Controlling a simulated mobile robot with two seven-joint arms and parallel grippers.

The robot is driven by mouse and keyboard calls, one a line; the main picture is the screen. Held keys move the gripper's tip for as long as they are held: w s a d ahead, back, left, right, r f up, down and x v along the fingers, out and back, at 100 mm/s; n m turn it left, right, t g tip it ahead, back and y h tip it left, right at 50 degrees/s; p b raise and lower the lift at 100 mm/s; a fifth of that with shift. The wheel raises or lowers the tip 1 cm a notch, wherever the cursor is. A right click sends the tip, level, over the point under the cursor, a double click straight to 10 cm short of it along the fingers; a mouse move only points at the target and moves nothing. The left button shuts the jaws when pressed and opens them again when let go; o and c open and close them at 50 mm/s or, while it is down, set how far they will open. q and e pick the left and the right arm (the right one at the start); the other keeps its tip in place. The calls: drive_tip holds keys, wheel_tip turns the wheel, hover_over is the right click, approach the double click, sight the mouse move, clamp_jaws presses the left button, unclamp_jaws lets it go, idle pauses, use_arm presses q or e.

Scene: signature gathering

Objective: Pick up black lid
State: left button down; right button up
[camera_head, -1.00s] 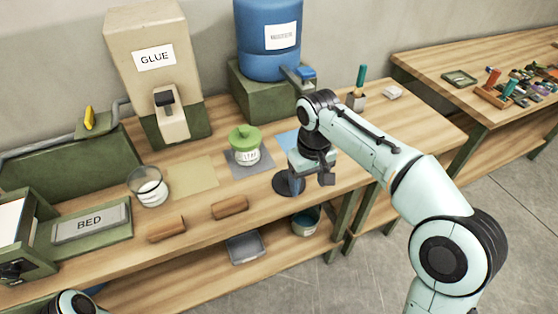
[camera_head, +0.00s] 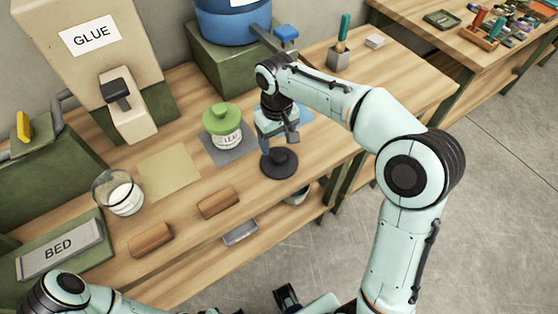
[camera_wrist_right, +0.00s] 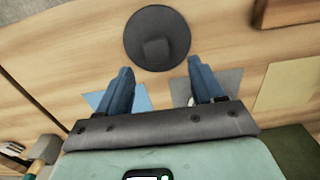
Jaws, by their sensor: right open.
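The black lid (camera_head: 279,164) is a round flat disc with a raised knob. It lies on the wooden workbench near its front edge. My right gripper (camera_head: 279,138) is open just behind and above the lid in the head view. In the right wrist view the lid (camera_wrist_right: 157,20) lies just beyond the open fingertips (camera_wrist_right: 160,68), with its knob roughly in line with the gap between them. Nothing is between the fingers. In the head view part of my left arm shows at the lower left. I cannot make out its gripper.
A green-lidded jar (camera_head: 224,128) stands on a grey mat (camera_head: 213,154) left of the gripper. Two brown blocks (camera_head: 150,238) (camera_head: 218,202), a glass (camera_head: 120,193) and a glue dispenser (camera_head: 85,50) stand further left. A blue barrel (camera_head: 233,22) is behind. Bare wood surrounds the lid.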

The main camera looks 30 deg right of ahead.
sight(279, 155)
drive_tip(key=f, duration=0.5)
drive_tip(key=shift+s+d+f+b, duration=0.2)
drive_tip(key=shift+f+b, duration=0.1)
drive_tip(key=shift+b, duration=0.05)
drive_tip(key=c, duration=1.1)
